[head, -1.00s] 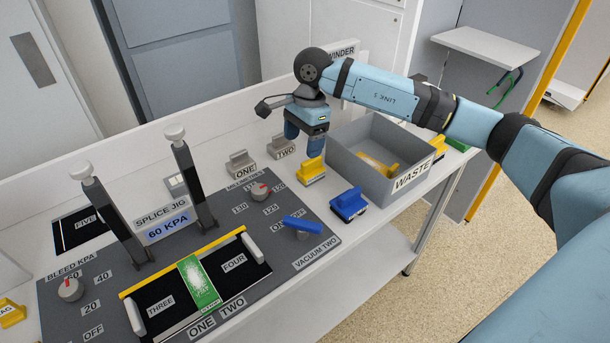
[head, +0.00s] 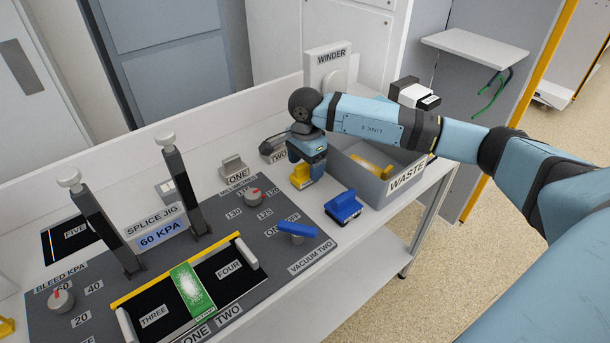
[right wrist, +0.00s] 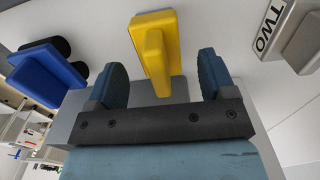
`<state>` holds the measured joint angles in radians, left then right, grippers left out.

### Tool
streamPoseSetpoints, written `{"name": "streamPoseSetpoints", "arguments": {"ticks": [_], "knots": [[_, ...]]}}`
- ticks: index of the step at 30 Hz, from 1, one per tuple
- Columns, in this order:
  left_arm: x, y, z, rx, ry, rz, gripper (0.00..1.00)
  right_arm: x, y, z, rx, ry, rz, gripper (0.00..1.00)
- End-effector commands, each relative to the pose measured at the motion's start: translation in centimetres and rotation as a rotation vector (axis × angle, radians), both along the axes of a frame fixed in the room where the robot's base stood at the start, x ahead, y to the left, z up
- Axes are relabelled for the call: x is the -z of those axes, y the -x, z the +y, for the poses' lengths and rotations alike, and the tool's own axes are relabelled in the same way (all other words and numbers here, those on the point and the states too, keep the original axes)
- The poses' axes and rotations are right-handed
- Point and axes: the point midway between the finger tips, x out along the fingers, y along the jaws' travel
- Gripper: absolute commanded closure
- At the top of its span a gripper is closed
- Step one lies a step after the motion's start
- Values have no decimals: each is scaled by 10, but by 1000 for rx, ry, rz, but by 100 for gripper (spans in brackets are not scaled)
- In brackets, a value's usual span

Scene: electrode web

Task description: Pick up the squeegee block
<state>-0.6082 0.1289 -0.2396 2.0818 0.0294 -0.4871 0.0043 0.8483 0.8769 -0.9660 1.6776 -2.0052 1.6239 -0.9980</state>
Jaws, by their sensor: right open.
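A yellow block with a raised grip, which I take for the squeegee block (head: 299,179), stands on the white bench in front of the waste bin. My right gripper (head: 310,170) is pointed down at it and partly hides it in the head view. In the right wrist view the yellow block (right wrist: 152,48) lies between the two open blue fingers of the gripper (right wrist: 164,75), with a gap on each side. The fingers do not visibly touch it. My left gripper is not in view.
A blue block (head: 343,207) with dark rollers stands close by, to the right. The grey waste bin (head: 375,190) holds a yellow item. Grey holders labelled ONE (head: 234,168) and TWO stand left and behind. The splice jig board (head: 262,215) lies in front, with levers and knobs.

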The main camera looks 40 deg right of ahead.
Motion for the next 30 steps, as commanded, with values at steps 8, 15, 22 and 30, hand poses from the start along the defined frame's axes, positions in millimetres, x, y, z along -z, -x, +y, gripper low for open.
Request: {"name": "streamPoseSetpoints", "arguments": {"ticks": [8, 15, 22, 30], "knots": [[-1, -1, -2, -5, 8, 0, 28, 33, 1, 3, 0, 0, 1, 23], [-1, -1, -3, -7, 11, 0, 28, 33, 1, 3, 0, 0, 1, 40], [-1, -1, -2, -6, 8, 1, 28, 33, 1, 3, 0, 0, 0, 79], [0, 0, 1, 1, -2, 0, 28, 30, 1, 3, 0, 0, 0, 79]]}}
